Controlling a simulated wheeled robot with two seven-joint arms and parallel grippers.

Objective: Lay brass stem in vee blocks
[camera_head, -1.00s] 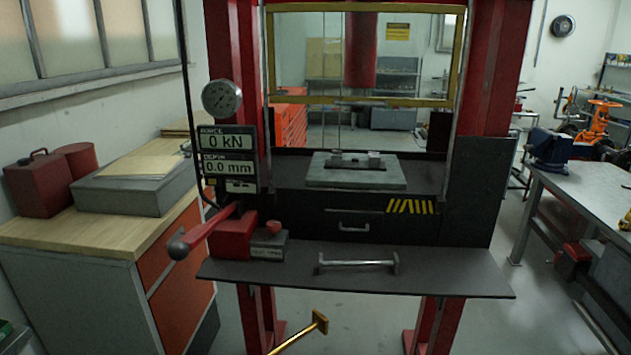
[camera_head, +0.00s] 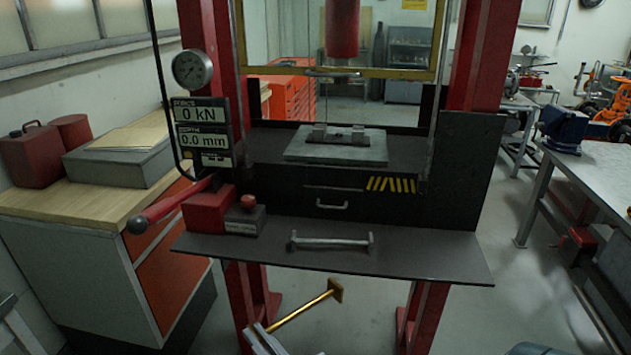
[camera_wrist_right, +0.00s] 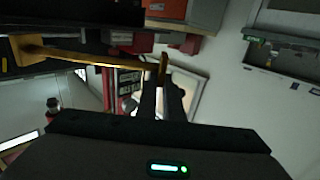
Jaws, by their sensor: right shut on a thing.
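The brass stem (camera_head: 308,304) is a gold rod with a square flange at its upper right end, in the lower middle of the head view. My right gripper (camera_head: 265,335) is shut on its lower end and holds it tilted, in front of and below the press shelf. In the right wrist view the stem (camera_wrist_right: 95,58) crosses the jaws (camera_wrist_right: 163,90), its wide end at left. The vee blocks, left (camera_head: 320,132) and right (camera_head: 358,135), look like small dark-grey blocks on a grey plate (camera_head: 335,152) on the press bed. They hold nothing visible. My left gripper is not seen.
A wooden-topped cabinet (camera_head: 60,215) stands left, a metal bench (camera_head: 600,180) right.

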